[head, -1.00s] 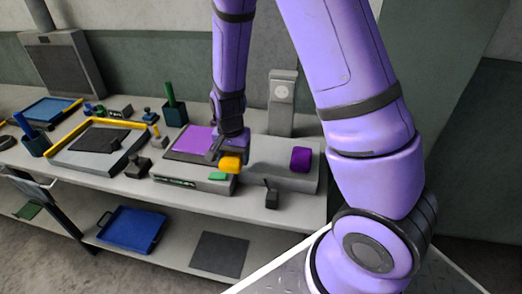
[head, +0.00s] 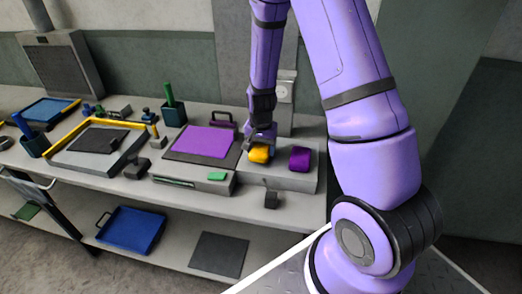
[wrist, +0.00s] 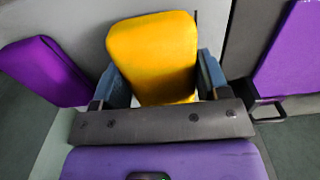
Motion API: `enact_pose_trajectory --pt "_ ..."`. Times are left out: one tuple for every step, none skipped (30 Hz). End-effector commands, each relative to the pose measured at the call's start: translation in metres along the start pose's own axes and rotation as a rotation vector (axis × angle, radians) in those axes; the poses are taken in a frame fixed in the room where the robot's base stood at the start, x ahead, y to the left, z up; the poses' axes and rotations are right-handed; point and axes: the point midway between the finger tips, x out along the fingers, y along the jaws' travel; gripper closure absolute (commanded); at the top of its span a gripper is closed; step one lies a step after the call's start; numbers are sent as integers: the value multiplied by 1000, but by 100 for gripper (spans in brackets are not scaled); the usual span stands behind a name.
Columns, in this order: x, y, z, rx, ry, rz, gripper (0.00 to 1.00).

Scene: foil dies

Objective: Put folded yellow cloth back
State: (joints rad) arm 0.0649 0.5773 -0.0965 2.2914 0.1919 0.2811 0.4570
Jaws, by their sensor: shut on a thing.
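The folded yellow cloth (head: 259,154) is in my gripper (head: 261,143), at the left part of the light grey block in the head view. In the wrist view the yellow cloth (wrist: 153,55) sits between the two blue-grey fingers of my gripper (wrist: 160,80), which are shut on it. A folded purple cloth (head: 300,158) rests on the same grey block (head: 283,182), just right of the yellow one. It also shows at the left of the wrist view (wrist: 45,70). I cannot tell whether the yellow cloth touches the block.
A purple sheet (head: 203,141) lies on a dark plate left of the block, with a green piece (head: 217,176) in front. A small dark block (head: 271,200) stands near the bench's front edge. A blue tray (head: 131,229) is on the shelf below.

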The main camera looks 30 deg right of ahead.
Motion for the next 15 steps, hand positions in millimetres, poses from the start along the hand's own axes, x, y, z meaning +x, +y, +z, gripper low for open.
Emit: enact_pose_trajectory --pt "7 1 0 2 -1 1 54" --pt "9 1 0 2 -1 1 54" --pt "11 1 0 2 0 1 54" --pt "12 0 0 2 1 0 54" --pt "12 0 0 2 1 -1 54" --pt "12 0 0 2 2 -1 54" --pt "11 0 -1 2 2 -1 54" --pt "11 0 0 2 2 -1 54" --pt "11 0 0 2 2 -1 54" --pt "11 0 0 2 2 -1 54" --pt "12 0 0 2 1 -1 54" --pt "13 0 0 2 1 0 54" --pt "13 0 0 2 1 -1 54" --pt "14 0 0 2 1 -1 54" --pt "14 0 0 2 2 -1 25"
